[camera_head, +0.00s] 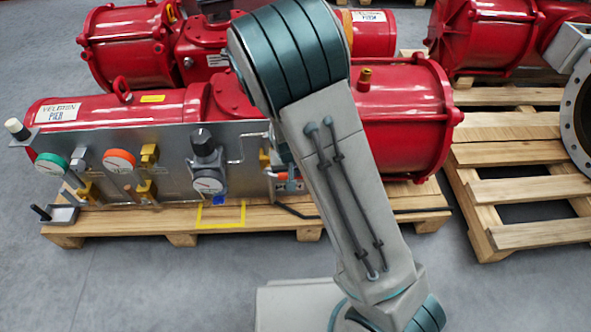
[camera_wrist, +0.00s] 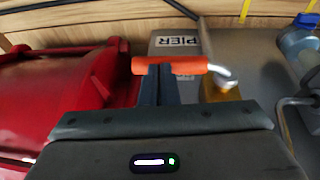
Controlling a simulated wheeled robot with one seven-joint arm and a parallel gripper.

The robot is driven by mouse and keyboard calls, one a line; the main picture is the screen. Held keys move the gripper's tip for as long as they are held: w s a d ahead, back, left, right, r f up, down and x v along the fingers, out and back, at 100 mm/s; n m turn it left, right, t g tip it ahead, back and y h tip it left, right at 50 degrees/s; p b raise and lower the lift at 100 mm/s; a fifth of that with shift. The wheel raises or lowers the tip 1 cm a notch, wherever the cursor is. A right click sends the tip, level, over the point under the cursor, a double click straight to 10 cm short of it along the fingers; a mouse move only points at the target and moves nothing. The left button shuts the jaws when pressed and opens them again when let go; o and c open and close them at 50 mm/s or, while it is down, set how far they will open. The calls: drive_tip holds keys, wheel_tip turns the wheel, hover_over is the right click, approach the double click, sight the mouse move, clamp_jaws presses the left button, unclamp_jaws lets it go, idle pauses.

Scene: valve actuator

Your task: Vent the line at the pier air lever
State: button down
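The air lever has an orange handle (camera_wrist: 165,66) on a bent silver rod, seen close in the wrist view. Its rod meets a brass-coloured valve body (camera_wrist: 218,92) at the right. A plate reading PIER (camera_wrist: 178,42) is upside down behind it. My gripper (camera_wrist: 159,72) has its two dark fingers close together, with their tips at the handle, which lies across them. Whether they touch it is unclear. The red actuator labelled VELBRON PIER (camera_head: 75,108) lies on a pallet (camera_head: 170,225).
A grey panel (camera_head: 175,165) on the actuator's front carries a green-rimmed gauge (camera_head: 51,163), an orange-rimmed gauge (camera_head: 119,161) and a black-knobbed regulator (camera_head: 203,142). A dark hose (camera_wrist: 90,5) crosses the top of the wrist view. Front-left floor is clear.

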drive_tip(key=shift+d, duration=0.1)
drive_tip(key=d+p+v, duration=0.1)
drive_tip(key=p+v, duration=0.8)
drive_tip(key=v, duration=0.5)
drive_tip(key=s+d+r+p, duration=0.4)
drive_tip(key=r+p, duration=0.4)
drive_tip(key=r, duration=0.6)
drive_tip(key=s+d+r+p, duration=0.4)
drive_tip(key=r+p, duration=0.5)
drive_tip(key=r, duration=0.6)
drive_tip(key=s+d+r+y+p, duration=0.1)
drive_tip(key=s+d+r+p, duration=0.2)
drive_tip(key=s+r+p, duration=0.4)
drive_tip(key=w+p+v, duration=0.1)
drive_tip(key=p+v, duration=0.1)
drive_tip(key=v, duration=0.6)
drive_tip(key=shift+w+d+r, duration=0.25)
drive_tip(key=shift+d+r, duration=0.15)
